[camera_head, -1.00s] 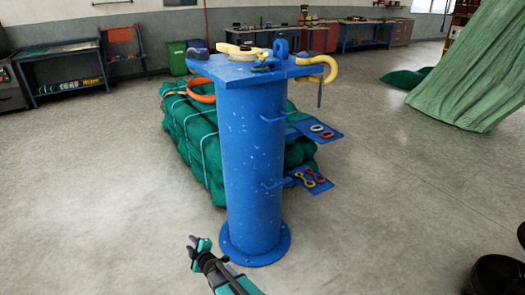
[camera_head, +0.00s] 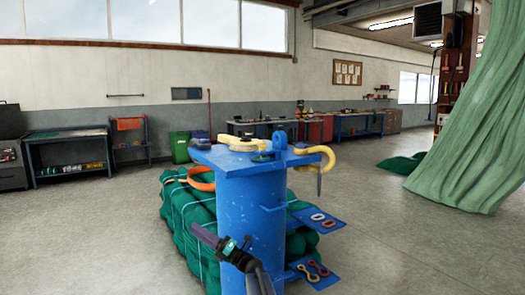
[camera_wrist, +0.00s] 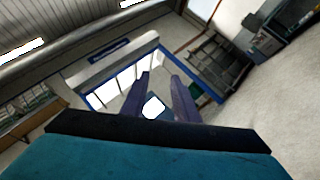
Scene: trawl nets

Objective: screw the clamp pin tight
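A blue pedestal (camera_head: 252,215) stands in front of me with a flat top plate (camera_head: 225,158). On the plate are a yellow fitting (camera_head: 238,142), an upright blue lug (camera_head: 279,141) and a yellow hook-shaped piece (camera_head: 325,155) overhanging the right edge. A small dark part (camera_head: 198,138) sits at the plate's left back corner. I cannot tell which part is the clamp pin. My gripper (camera_head: 197,231) is in front of the pedestal's left side, below the plate and apart from these parts. In the wrist view its purple fingers (camera_wrist: 160,82) are spread with nothing between them.
A green net bundle (camera_head: 186,215) with an orange ring (camera_head: 202,184) lies behind the pedestal. Two blue side shelves hold links and rings (camera_head: 318,217). A green net (camera_head: 465,130) hangs at right. Workbenches (camera_head: 70,150) line the back wall; open floor surrounds the pedestal.

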